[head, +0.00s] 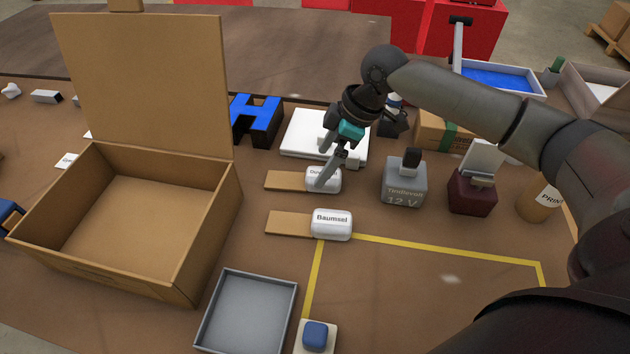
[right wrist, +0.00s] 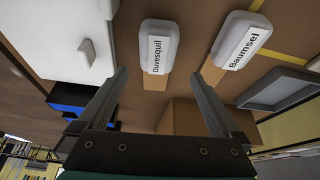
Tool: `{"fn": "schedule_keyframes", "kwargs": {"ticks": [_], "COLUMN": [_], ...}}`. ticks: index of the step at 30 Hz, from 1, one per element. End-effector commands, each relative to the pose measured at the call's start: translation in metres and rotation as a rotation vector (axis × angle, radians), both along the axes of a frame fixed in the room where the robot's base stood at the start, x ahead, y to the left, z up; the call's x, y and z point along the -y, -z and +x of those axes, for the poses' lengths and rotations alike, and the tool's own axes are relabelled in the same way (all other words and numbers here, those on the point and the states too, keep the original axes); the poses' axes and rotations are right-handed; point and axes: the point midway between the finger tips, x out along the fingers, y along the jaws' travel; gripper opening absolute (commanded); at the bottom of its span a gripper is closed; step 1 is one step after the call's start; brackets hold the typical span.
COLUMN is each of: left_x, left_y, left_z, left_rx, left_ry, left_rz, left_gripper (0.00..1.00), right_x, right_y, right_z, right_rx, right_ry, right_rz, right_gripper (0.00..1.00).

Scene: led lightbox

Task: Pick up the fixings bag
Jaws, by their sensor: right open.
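Two small white rounded packs lie on the brown table, each at the right end of a tan strip. The near one (head: 331,224) reads "Baumsel"; it also shows in the right wrist view (right wrist: 241,40). The label of the far one (right wrist: 157,47) reads roughly "Duuvsquil"; in the head view it is partly covered by my right gripper (head: 328,168). I cannot tell for certain which is the fixings bag. My right gripper is open and empty above the far pack, which shows beyond and between its fingertips in the right wrist view. My left gripper is not in view.
An open cardboard box (head: 82,262) stands left, a grey tray (head: 208,338) front centre. Behind the packs are a white panel (head: 296,132) and a blue H-shaped block (head: 256,118). A grey 12 V block (head: 404,183) stands right. The yellow-taped area is mostly clear.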

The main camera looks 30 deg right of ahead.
Motion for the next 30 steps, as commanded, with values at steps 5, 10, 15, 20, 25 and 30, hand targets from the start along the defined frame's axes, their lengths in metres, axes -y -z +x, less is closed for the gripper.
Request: {"fn": "schedule_keyframes", "kwargs": {"ticks": [5,10,15,20,25,30], "left_x": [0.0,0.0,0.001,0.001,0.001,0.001], "left_y": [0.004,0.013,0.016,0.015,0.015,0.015], "left_z": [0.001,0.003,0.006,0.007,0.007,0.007], "left_rx": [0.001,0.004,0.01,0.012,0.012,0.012], "left_ry": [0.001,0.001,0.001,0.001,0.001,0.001], "left_rz": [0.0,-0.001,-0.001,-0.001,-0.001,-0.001], "left_gripper": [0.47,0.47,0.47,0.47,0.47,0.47], "right_x": [-0.003,-0.009,-0.015,-0.015,-0.015,-0.015], "right_y": [0.012,0.037,0.052,0.053,0.053,0.053], "right_z": [0.003,0.01,0.014,0.014,0.014,0.014], "right_rx": [-0.001,-0.002,0.0,0.001,0.001,0.001], "right_ry": [0.001,-0.001,-0.001,-0.001,-0.001,-0.001], "right_rz": [0.001,0.001,-0.001,-0.002,-0.002,-0.002], "right_gripper": [1.0,1.0,1.0,1.0,0.92,0.73]}}
